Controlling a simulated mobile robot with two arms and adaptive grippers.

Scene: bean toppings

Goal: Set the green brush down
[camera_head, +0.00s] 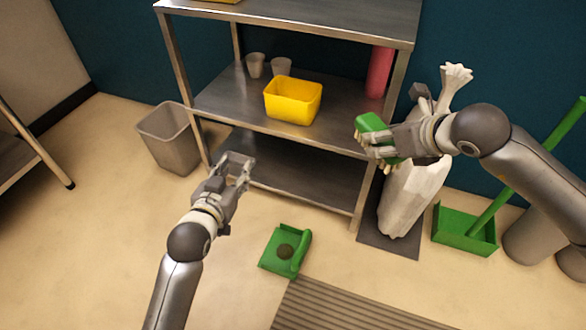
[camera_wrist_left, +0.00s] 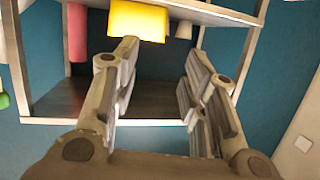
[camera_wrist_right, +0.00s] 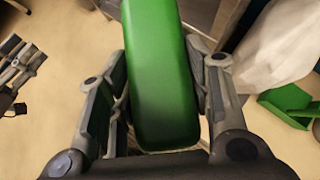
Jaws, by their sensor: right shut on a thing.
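The green brush (camera_head: 370,123) is held in my right gripper (camera_head: 378,143), in front of the shelf's right post. In the right wrist view the green brush (camera_wrist_right: 160,75) fills the space between the fingers, and my right gripper (camera_wrist_right: 158,110) is shut on it. My left gripper (camera_head: 240,168) is open and empty before the shelf's lower left part. The left wrist view shows my left gripper (camera_wrist_left: 160,75) with its fingers apart and nothing between them.
A metal shelf (camera_head: 235,110) holds a yellow bin (camera_head: 293,101), two cups and a red cylinder (camera_head: 380,72). A green dustpan (camera_head: 272,262) with a dark pile lies on the floor. A white sack (camera_head: 410,195), a long-handled green dustpan (camera_head: 462,232) and a grey bin (camera_head: 170,140) stand nearby.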

